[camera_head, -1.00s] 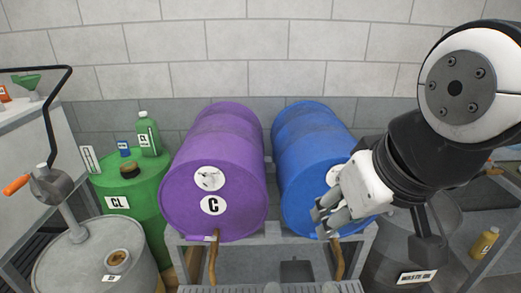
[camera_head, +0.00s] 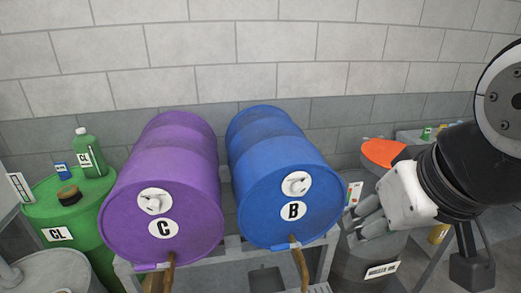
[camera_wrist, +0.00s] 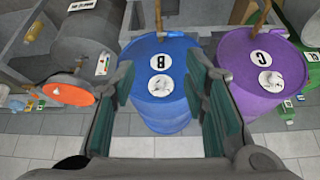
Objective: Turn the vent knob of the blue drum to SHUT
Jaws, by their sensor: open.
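The blue drum (camera_head: 270,222) lies on its side on a rack, its round end facing me with a "B" label (camera_head: 293,211). Its vent knob (camera_head: 296,184) is a pale knob on a white round plate above the label; the dial marks are too small to read. In the wrist view the blue drum (camera_wrist: 160,107) appears upside down between my fingers, with its vent knob (camera_wrist: 161,85) below the label. My gripper (camera_head: 366,222) is open and empty, to the right of the blue drum and apart from it.
A purple drum (camera_head: 160,231) marked "C" lies to the left on the same rack (camera_head: 232,262), with its own knob (camera_head: 154,202). A green drum (camera_head: 70,210) stands at the far left. An orange disc (camera_head: 383,152) and a grey waste drum (camera_head: 352,265) are near my arm.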

